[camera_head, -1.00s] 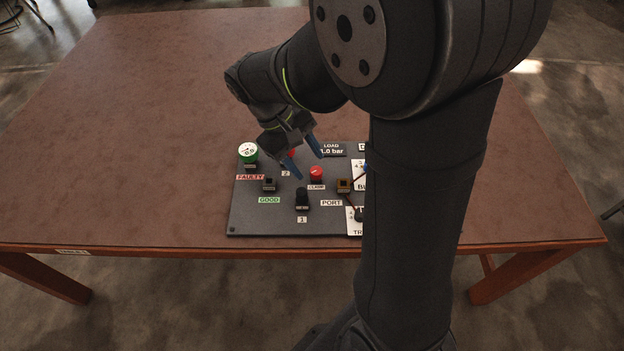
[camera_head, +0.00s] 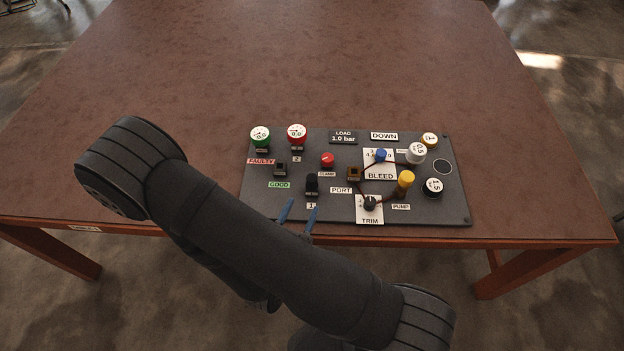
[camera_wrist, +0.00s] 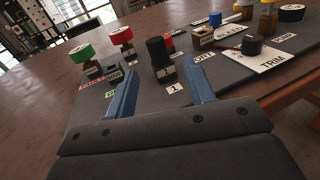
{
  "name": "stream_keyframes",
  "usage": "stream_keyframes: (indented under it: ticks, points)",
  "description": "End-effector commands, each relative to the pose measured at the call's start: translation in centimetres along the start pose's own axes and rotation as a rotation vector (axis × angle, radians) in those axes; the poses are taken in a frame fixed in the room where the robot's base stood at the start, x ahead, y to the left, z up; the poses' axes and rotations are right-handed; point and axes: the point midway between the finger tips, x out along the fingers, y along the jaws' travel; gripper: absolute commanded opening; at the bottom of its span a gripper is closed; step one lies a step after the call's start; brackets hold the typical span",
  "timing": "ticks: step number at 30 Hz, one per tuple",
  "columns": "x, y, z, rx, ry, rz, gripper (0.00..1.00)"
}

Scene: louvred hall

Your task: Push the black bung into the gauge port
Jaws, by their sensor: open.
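The black bung (camera_head: 312,181) stands upright in a holder above the label 1 on the dark panel (camera_head: 458,212). It also shows in the wrist view (camera_wrist: 157,53), ahead of my fingers. The gauge port (camera_head: 353,174) is a brass-coloured square socket with a dark opening, right of the bung beside the PORT label (camera_head: 341,190); it shows in the wrist view (camera_wrist: 203,36). My gripper (camera_head: 299,212) is open and empty at the panel's front edge, its two blue fingers pointing at the bung. In the wrist view the fingers (camera_wrist: 163,92) stand wide apart, short of the bung.
A green gauge (camera_head: 260,135) and red gauge (camera_head: 297,133) stand at the back left, near an empty socket (camera_head: 280,170). A red clamp knob (camera_head: 327,159), blue bleed knob (camera_head: 381,155), yellow pump handle (camera_head: 406,181) and black trim knob (camera_head: 370,203) stand nearby. The table behind is clear.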

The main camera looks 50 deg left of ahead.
Motion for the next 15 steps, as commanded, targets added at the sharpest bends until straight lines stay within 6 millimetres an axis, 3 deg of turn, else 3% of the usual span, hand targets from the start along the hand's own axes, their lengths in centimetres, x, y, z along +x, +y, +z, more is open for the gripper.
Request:
stream_keyframes:
  ticks: [7,15]
  points:
    - [0.5,0.2,-0.4,-0.017,0.005,0.04,0.49]
    - [4.1,0.3,-0.4,-0.015,0.005,0.035,0.49]
